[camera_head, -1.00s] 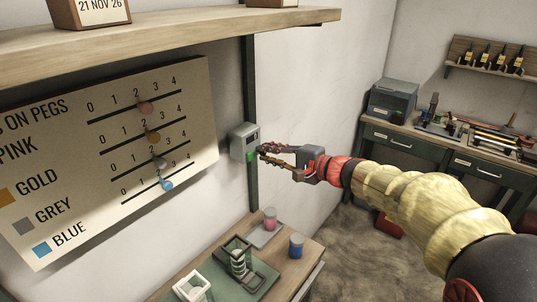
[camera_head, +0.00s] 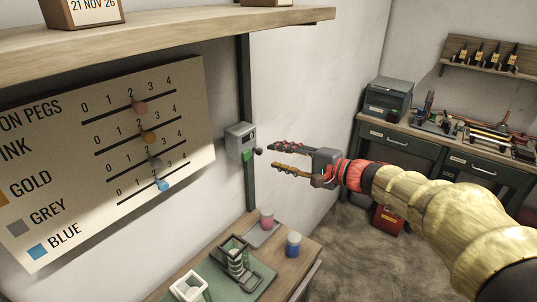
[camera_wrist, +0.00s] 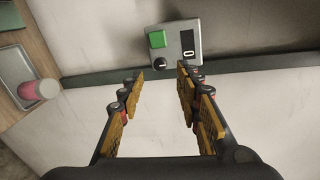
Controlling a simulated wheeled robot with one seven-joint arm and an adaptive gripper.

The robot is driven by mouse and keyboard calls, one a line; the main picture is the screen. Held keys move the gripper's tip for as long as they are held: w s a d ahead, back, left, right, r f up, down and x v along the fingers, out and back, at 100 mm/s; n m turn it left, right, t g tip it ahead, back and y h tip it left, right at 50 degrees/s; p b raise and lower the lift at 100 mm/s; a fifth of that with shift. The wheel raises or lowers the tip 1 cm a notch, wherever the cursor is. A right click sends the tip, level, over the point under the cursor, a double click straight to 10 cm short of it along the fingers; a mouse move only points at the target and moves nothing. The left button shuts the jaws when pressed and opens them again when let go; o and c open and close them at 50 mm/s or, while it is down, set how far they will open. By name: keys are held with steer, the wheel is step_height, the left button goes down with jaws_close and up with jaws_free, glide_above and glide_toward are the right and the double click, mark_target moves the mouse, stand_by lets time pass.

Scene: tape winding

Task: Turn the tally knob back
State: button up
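The tally box (camera_head: 238,138) is a small grey box fixed to the dark upright strip on the wall. It also shows in the wrist view (camera_wrist: 175,45), with a green button, a small display reading 0, and a round black tally knob (camera_wrist: 161,63). In the head view the knob (camera_head: 258,151) sticks out from the box's right side. My gripper (camera_head: 273,158) is open and empty, just right of the knob and apart from it. In the wrist view the fingers (camera_wrist: 159,78) are spread on either side below the knob.
A wall board (camera_head: 110,160) with several coloured pegs is at left, under a wooden shelf (camera_head: 180,35). A bench (camera_head: 305,255) below carries a pink jar (camera_head: 266,218), a blue jar (camera_head: 293,244) and a green fixture (camera_head: 233,265). A workbench (camera_head: 400,130) stands behind, right.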

steer(key=f+v, duration=0.1)
steer(key=v, duration=0.5)
steer(key=shift+r, duration=0.4)
steer(key=s+d+f+n+g+h, duration=0.3)
steer(key=s+f+g+h, duration=0.3)
steer(key=s+f, duration=0.9)
steer(key=s+d+r+n+t+h+p, duration=0.1)
steer(key=s+d+r+n+h+p, duration=0.1)
steer(key=s, duration=0.6)
steer(key=s+d+r+n+h+p, duration=0.2)
steer(key=s+d+r+n+h, duration=0.2)
steer(key=s+d+r, duration=0.1)
steer(key=s+r, duration=0.1)
steer(key=s, duration=0.1)
steer(key=shift+s+d+r+t+h, duration=0.15)
steer(key=shift+s+r+t+h, duration=0.15)
steer(key=shift+s+r+t, duration=0.1)
steer(key=shift+c, duration=0.5)
